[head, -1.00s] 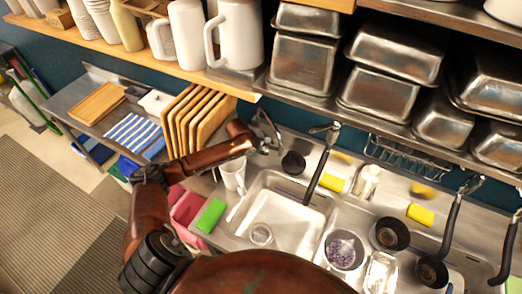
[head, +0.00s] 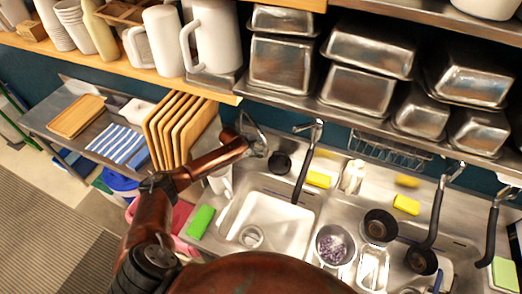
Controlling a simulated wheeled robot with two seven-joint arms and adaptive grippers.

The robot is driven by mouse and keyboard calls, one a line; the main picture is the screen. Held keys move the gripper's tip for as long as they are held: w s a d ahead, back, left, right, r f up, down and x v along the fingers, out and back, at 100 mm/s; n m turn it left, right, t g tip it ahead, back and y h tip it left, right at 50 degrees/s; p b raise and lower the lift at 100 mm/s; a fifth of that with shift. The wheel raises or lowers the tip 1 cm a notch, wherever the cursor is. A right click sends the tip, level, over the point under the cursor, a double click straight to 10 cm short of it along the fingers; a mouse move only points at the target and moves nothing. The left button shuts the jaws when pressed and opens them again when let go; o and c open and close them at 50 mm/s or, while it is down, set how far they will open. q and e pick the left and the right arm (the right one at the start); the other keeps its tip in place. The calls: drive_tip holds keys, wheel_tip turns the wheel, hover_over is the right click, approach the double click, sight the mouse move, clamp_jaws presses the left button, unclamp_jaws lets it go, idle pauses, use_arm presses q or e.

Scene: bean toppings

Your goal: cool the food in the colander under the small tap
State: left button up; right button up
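The colander (head: 333,247) is a round metal bowl with purple food in it. It stands on the steel counter just right of the left sink basin (head: 305,236). A small chrome tap (head: 243,119) with a curved neck stands at the back left of that basin. My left gripper (head: 259,149) is right at this small tap, at its lower part; whether it touches it or how its fingers stand is too small to tell. My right gripper is not in view.
A taller tap with a black hose (head: 303,178) stands behind the basin. A white jug (head: 221,182), a green sponge (head: 201,221) and yellow sponges (head: 318,179) lie around it. Black pans (head: 379,226) and a metal tray (head: 372,268) crowd the right. Shelves (head: 225,94) overhang the back.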

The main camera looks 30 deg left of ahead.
use_arm(q)
drive_tip(key=shift+c, duration=0.7)
clamp_jaws()
